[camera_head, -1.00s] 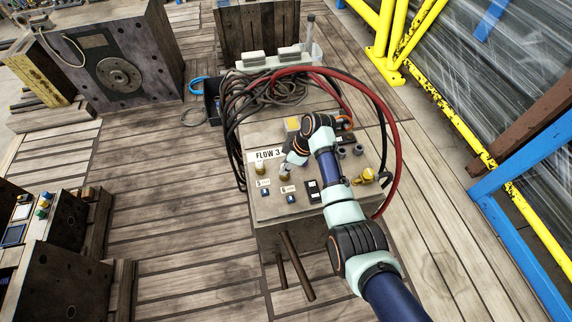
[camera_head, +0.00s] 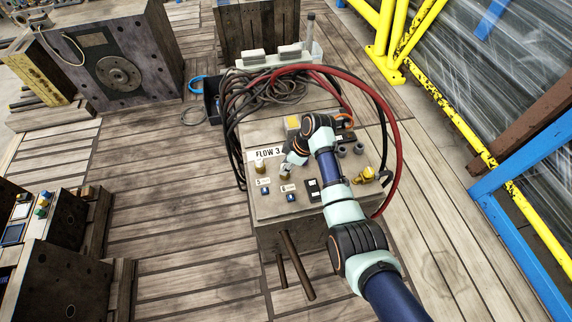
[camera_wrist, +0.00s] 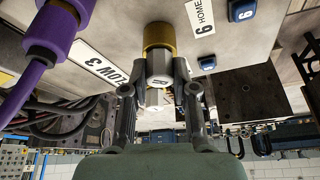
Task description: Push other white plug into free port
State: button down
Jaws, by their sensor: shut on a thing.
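My gripper (camera_wrist: 160,88) is shut on a white plug (camera_wrist: 158,68) with a hexagonal body, one finger on each side. The plug is in line with a brass port (camera_wrist: 158,36) on the grey panel and meets it end on. I cannot tell how deep it sits. In the head view my gripper (camera_head: 287,165) is over the right brass port (camera_head: 285,173), and my wrist hides part of it. A second brass port (camera_head: 260,167), with a pale top, stands to its left, below the FLOW 3 label (camera_head: 268,154).
Blue buttons (camera_head: 265,190) and a black switch (camera_head: 313,190) lie near the ports. A yellow-tipped fitting (camera_head: 370,176) and red and black hoses (camera_head: 385,110) crowd the right side. In the wrist view a purple cylinder with a cable (camera_wrist: 58,28) is close on the left.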

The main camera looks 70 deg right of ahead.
jog(key=shift+c, duration=2.2)
grip_release()
jog(key=shift+r, duration=0.15)
notch_tip(320, 180, up, 7)
jog(key=p, duration=0.7)
jog(key=shift+r, duration=0.2)
